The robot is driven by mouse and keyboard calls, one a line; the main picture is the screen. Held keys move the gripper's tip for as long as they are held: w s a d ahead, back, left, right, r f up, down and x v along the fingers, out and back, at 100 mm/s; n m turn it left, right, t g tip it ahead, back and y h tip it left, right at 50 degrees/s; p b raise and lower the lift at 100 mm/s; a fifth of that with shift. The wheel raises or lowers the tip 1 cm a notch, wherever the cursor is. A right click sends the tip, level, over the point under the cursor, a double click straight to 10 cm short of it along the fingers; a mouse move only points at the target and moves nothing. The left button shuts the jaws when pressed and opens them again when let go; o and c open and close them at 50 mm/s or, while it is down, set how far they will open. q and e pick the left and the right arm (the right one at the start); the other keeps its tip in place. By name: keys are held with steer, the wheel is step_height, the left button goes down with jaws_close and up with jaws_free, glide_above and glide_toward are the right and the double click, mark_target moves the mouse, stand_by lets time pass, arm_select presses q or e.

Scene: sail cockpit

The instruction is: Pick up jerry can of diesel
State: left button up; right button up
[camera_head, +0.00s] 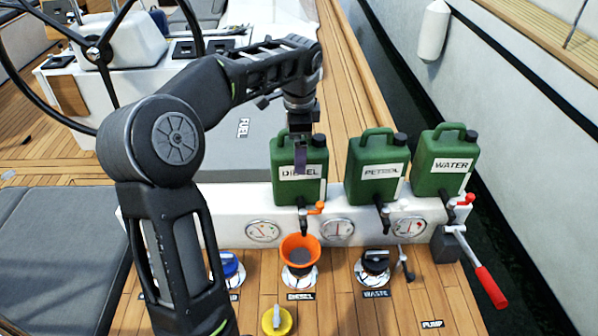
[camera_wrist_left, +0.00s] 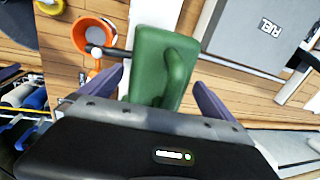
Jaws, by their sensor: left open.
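The green diesel jerry can (camera_head: 287,190), labelled DIESEL, stands upright at the left of a row of three green cans on the white ledge. My right gripper is in neither view.
The petrol can (camera_head: 375,180) and the water can (camera_head: 440,175) stand to the right. An orange funnel (camera_head: 300,245) sits in the deck filler below. A red-handled pump lever (camera_head: 490,286) juts out at right. A steering wheel (camera_head: 98,52) is at upper left.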

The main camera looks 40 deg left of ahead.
arm_select(q)
steer(key=shift+c, duration=0.3)
steer(key=c, duration=1.8)
steer(key=shift+r, duration=0.1)
steer(key=shift+c, duration=0.5)
steer(key=shift+r, duration=0.1)
steer(key=shift+w+r, duration=0.1)
steer(key=shift+r, duration=0.4)
step_height(320, 180, up, 4)
steer(key=shift+f, duration=0.1)
step_height(320, 180, up, 4)
steer(key=shift+f+p, duration=0.2)
steer(key=shift+p, duration=0.7)
steer(key=shift+r+p, duration=0.7)
steer(key=shift+p, duration=0.05)
